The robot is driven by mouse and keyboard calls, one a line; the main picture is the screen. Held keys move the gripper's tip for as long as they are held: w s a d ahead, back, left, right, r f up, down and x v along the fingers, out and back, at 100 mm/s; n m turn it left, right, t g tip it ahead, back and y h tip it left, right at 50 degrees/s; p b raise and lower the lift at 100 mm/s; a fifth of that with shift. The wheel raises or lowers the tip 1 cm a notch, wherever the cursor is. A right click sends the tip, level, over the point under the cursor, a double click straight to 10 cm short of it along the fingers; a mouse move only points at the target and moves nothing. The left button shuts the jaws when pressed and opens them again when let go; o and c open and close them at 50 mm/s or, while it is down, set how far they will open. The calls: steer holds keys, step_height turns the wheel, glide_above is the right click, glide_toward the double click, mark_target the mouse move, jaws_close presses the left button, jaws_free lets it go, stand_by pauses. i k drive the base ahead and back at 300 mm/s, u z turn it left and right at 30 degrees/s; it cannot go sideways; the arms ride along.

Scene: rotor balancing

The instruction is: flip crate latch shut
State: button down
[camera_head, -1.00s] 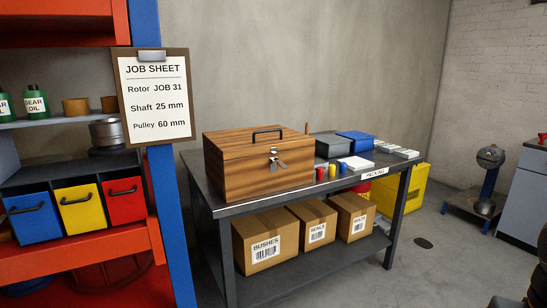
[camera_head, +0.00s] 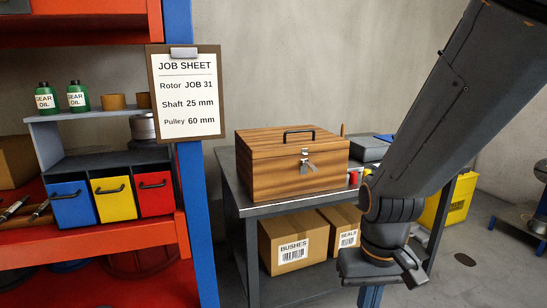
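The wooden crate (camera_head: 280,180) stands on the dark packing table (camera_head: 238,198), left of my arm. Its lid is down, with a black handle on top. The metal latch (camera_head: 308,165) is on the upper front of the crate, with a silver part sticking out and down from the lid seam. It is too small to tell whether the latch is engaged. My gripper (camera_head: 371,294) is low at the right of the crate, in front of the table, apart from crate and latch. Its fingers are only partly visible, and their opening cannot be made out.
A job sheet board (camera_head: 187,95) hangs on the blue shelf post at the left. Cardboard boxes (camera_head: 294,240) sit on the table's lower shelf. A red cup (camera_head: 353,178) stands right of the crate. A yellow bin (camera_head: 453,200) is behind my arm. The floor at right is partly clear.

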mark_target(312, 166)
steer(key=u, duration=0.2)
steer(key=i, duration=1)
steer(key=z, duration=0.25)
